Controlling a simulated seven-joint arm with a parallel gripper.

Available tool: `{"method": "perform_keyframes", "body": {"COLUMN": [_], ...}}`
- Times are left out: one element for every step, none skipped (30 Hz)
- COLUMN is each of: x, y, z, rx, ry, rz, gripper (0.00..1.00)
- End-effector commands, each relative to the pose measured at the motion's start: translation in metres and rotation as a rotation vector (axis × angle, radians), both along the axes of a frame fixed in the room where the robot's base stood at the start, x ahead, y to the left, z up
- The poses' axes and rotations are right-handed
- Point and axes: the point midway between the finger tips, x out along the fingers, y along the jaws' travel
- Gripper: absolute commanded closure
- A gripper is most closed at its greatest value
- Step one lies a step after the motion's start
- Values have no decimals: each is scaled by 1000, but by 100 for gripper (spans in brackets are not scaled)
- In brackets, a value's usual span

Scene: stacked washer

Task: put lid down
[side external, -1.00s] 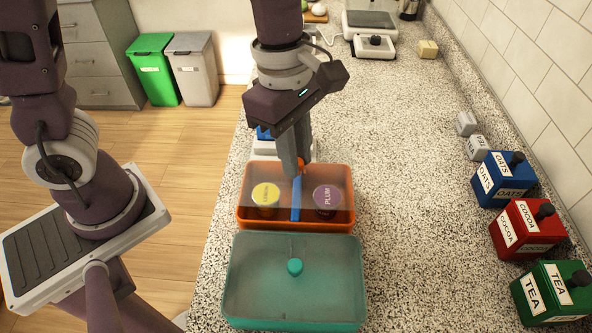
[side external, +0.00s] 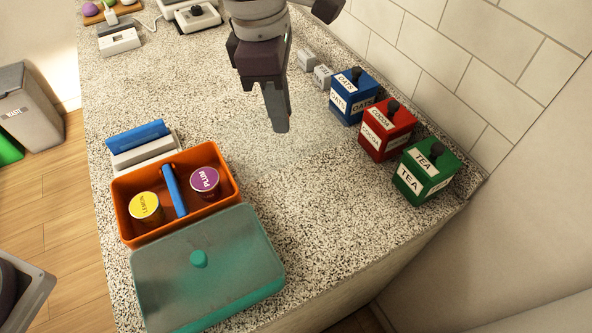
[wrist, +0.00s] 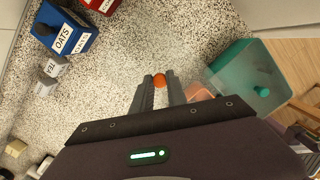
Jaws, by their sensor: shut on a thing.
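My gripper (side external: 281,128) is over the bare counter, right of the orange box (side external: 140,240). It is shut on the orange knob (wrist: 159,80) of a clear lid; in the wrist view the knob sits between the fingertips. The lid's pane is see-through and very faint, so its edges and its height over the counter are hard to tell. The fingers hide the knob in the side view. The orange box stands open, with a yellow LEMON tub (side external: 145,207), a purple PLUM tub (side external: 204,181) and a blue divider (side external: 174,190) inside.
A teal box with its lid on (side external: 230,262) stands in front of the orange box. Blue OATS (side external: 352,97), red COCOA (side external: 387,130) and green TEA (side external: 425,170) canisters line the wall at right. Speckled counter (side external: 310,220) is bare between them.

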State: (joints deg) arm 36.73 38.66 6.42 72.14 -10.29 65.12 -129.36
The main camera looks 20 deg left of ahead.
Motion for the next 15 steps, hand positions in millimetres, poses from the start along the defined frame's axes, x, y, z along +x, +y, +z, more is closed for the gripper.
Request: {"method": "perform_keyframes", "body": {"x": [4, 5, 6, 6, 6, 6, 6, 6, 6, 7, 7, 7, 7, 7, 6], "y": [-11, -15, -19, -21, -22, -22, -22, -22, -22, -22, -22, -22, -22, -22, -21], "z": [-7, -9, -14, -20, -27, -37, -45, -52, -60, -65, -69, -76, -81, -88, -97], "rx": [2, 3, 4, 5, 6, 6, 7, 6, 6, 4, 4, 4, 4, 4, 5], "ry": [-1, -2, -2, -2, 0, -1, 1, 0, 0, -2, -2, -2, -2, -2, -2], "rz": [-4, -5, -5, -5, -5, -6, -6, -5, -5, -5, -5, -5, -5, -5, -5], "gripper": [100, 100, 100, 100, 100, 100, 100, 100, 100, 100, 100, 100, 100, 100, 100]}}
